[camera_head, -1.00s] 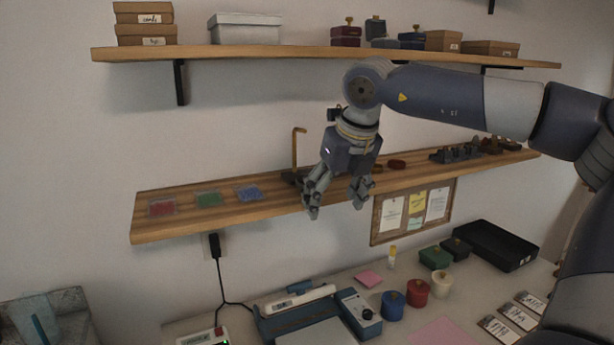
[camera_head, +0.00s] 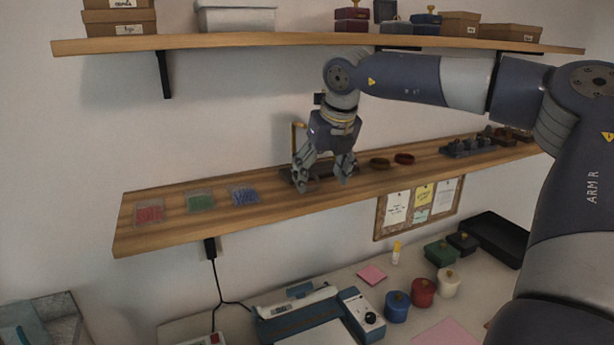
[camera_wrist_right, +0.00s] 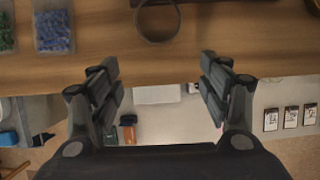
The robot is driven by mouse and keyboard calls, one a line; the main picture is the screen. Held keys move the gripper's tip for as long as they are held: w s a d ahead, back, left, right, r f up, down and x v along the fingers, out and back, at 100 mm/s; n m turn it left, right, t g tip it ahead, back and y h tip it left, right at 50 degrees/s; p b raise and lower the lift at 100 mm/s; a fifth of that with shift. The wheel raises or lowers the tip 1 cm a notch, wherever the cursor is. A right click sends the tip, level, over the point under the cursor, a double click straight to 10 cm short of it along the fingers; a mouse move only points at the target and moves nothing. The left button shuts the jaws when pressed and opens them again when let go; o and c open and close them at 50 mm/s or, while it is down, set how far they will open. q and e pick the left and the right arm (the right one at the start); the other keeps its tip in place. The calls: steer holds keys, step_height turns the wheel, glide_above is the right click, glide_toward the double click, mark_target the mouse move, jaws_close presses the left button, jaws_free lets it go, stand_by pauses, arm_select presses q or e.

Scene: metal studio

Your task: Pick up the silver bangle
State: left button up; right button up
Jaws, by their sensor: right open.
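A thin grey ring (camera_wrist_right: 157,41), which looks like the silver bangle, lies on the wooden shelf near the top middle of the right wrist view. In the head view I cannot make it out; my right gripper covers that stretch of shelf. My right gripper (camera_head: 323,184) is open and empty, pointing down at the lower shelf's front edge. In the right wrist view its fingers (camera_wrist_right: 160,62) are spread wide, with the ring beyond and between them, not touching. My left gripper is not in view.
The lower shelf (camera_head: 180,226) holds small trays of red, green and blue pieces (camera_head: 245,195), a stand with an upright brass post (camera_head: 294,140), a brown ring (camera_head: 380,163) and a red ring (camera_head: 403,158). An upper shelf (camera_head: 300,40) with boxes runs above my arm.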

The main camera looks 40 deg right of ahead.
mark_target(311, 190)
steer(key=shift+w+d, duration=0.35)
steer(key=shift+w, duration=0.55)
steer(key=shift+p, duration=0.3)
steer(key=shift+w+r, duration=0.1)
steer(key=shift+w, duration=0.1)
steer(key=w+p, duration=0.1)
steer(key=w+d, duration=0.1)
steer(key=shift+w+p, duration=0.3)
steer(key=shift+p, duration=0.1)
steer(key=shift+w+d+f+p, duration=0.15)
steer(key=shift+w+f+p, duration=0.2)
steer(key=shift+w+f, duration=0.4)
steer(key=shift+w+d+f, duration=0.1)
steer(key=shift+d+f, duration=0.05)
steer(key=shift+f, duration=0.6)
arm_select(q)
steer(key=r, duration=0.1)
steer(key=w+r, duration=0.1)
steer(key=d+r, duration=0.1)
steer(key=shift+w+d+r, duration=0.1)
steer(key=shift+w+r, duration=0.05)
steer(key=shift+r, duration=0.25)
arm_select(e)
steer(key=c, duration=1.2)
